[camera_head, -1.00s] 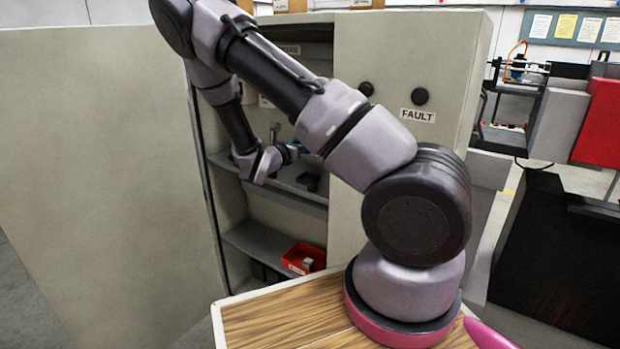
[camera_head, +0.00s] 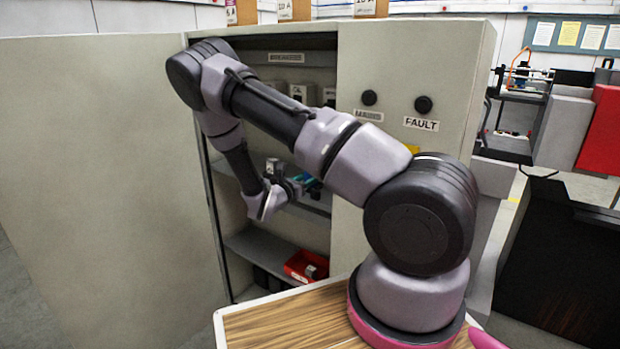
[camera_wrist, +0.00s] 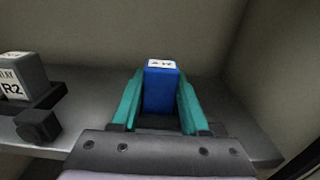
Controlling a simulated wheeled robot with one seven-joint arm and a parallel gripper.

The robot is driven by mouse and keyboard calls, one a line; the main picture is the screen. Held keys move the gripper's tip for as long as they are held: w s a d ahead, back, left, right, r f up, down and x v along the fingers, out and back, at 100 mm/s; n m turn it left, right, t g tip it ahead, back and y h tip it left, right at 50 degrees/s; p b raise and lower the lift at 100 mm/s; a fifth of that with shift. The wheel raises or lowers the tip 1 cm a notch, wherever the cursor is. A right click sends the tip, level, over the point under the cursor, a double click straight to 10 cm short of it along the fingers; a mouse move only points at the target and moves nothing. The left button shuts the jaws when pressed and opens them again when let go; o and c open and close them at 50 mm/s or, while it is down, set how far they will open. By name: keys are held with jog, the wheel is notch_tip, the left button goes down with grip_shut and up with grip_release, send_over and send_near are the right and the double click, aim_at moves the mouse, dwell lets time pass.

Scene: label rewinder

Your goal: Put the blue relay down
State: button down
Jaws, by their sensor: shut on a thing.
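The blue relay (camera_wrist: 160,90) is a small upright block with a white label on top. It stands between the teal fingers of my gripper (camera_wrist: 158,108) in the wrist view, and the gripper is shut on it. In the head view my gripper (camera_head: 303,182) is inside the open cabinet, close to the middle shelf (camera_head: 318,205). A little blue shows at its tips. The relay's underside is hidden, so I cannot tell whether it touches the shelf.
A grey relay marked R2 (camera_wrist: 22,80) sits in a black holder (camera_wrist: 40,126) left of my gripper. The shelf right of the gripper looks clear, up to the cabinet side wall (camera_wrist: 275,75). A red bin (camera_head: 305,266) stands on the lower shelf. The cabinet door (camera_head: 95,180) is open.

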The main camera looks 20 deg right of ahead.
jog(key=shift+f, duration=0.15)
jog(key=shift+c, duration=2.1)
grip_release()
jog(key=shift+a+r, duration=0.15)
jog(key=shift+r, duration=0.05)
jog(key=v, duration=1.1)
jog(key=shift+s+a, duration=0.25)
jog(key=shift+s, duration=0.05)
